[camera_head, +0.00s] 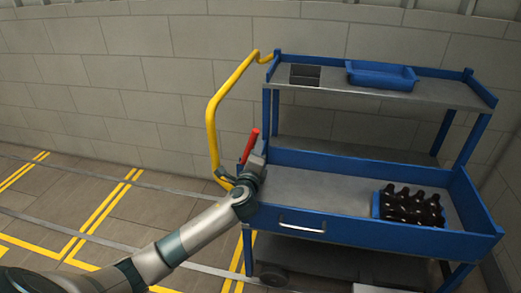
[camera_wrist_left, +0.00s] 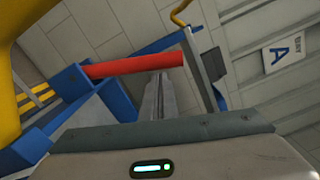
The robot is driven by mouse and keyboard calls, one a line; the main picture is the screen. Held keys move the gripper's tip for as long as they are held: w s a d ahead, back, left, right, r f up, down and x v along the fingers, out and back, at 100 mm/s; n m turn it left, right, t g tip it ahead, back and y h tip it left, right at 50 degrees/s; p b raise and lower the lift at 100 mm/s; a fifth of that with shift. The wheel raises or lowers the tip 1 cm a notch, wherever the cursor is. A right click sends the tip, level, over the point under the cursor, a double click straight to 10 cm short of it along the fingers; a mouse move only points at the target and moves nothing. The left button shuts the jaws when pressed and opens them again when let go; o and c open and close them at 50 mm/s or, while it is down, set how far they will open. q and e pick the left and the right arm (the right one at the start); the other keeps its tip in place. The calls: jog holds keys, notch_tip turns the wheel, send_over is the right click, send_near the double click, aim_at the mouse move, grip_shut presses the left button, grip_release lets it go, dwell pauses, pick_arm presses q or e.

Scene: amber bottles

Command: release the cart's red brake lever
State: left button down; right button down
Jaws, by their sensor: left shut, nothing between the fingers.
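The blue cart (camera_head: 410,240) stands against the wall, with a yellow handle (camera_head: 211,112) on its left side. The red brake lever (camera_head: 250,146) stands tilted at the cart's left end, near the foot of the handle. In the left wrist view the red lever (camera_wrist_left: 130,65) runs across the picture just beyond the fingertips. My left gripper (camera_head: 261,150) is beside the lever, to its right; its fingers (camera_wrist_left: 157,82) are shut with nothing between them. I cannot tell whether they touch the lever. My right gripper is in neither view.
The lower blue tray holds a crate of amber bottles (camera_head: 410,206) at its right. A blue bin (camera_head: 381,75) and a dark divided box (camera_head: 305,75) sit on the upper shelf (camera_head: 440,93). Yellow-marked floor (camera_head: 150,215) is clear at left.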

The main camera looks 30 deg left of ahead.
pick_arm(q)
jog(key=shift+a, duration=0.1)
